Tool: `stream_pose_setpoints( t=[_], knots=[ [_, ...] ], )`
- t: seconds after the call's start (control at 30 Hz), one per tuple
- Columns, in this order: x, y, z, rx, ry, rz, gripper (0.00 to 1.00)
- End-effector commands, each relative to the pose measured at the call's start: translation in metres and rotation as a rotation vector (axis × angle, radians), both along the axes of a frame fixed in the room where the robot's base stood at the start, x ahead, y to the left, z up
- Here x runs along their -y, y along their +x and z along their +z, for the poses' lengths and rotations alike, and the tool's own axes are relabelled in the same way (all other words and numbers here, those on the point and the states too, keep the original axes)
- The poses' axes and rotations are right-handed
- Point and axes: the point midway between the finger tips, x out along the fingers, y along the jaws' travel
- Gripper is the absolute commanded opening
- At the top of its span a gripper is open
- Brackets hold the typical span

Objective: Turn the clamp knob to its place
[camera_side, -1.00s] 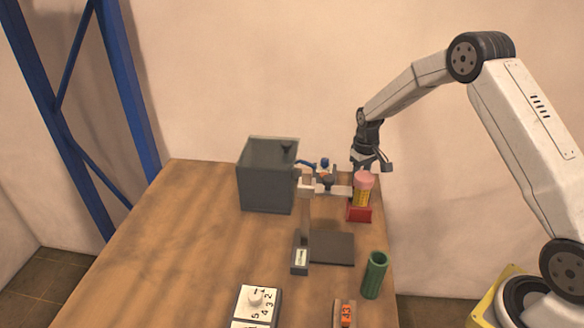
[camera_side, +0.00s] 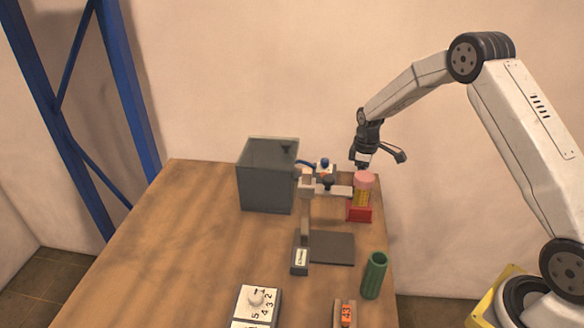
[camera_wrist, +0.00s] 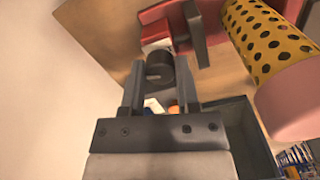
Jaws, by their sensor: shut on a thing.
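My gripper (camera_side: 361,160) points down at the back right of the table, behind the pink-topped yellow cylinder. In the wrist view its two dark fingers (camera_wrist: 159,84) are shut around a short dark round knob (camera_wrist: 160,64), which I take to be the clamp knob. The knob's mount is mostly hidden by the fingers, and no mark showing its turn angle is readable. In the side view the knob is hidden behind the gripper and the cylinder.
The perforated yellow cylinder (camera_side: 362,194) stands in a red base (camera_side: 359,214) close beside my gripper. A grey chamber box (camera_side: 267,176) and a blue-knobbed valve (camera_side: 325,163) are to the left. A green tube (camera_side: 375,275) stands nearer the front.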

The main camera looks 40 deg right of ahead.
Motion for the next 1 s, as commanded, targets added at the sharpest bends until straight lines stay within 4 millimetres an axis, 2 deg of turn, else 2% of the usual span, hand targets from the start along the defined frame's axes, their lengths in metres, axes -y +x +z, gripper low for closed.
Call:
stream_pose_setpoints(
  t=[0.37, 0.4, 0.5, 0.83, 1.0],
  knots=[
    [0.0001, 0.0000, 0.0003, -0.001, -0.001, 0.009, 0.00],
    [0.0001, 0.0000, 0.0003, -0.001, -0.001, 0.009, 0.46],
    [0.0001, 0.0001, 0.0003, -0.001, -0.001, 0.008, 0.75],
    [0.0001, 0.0001, 0.0008, 0.001, -0.001, 0.006, 0.75],
    [0.0002, 0.0005, 0.0078, 0.002, -0.001, 0.006, 0.75]
  ],
)
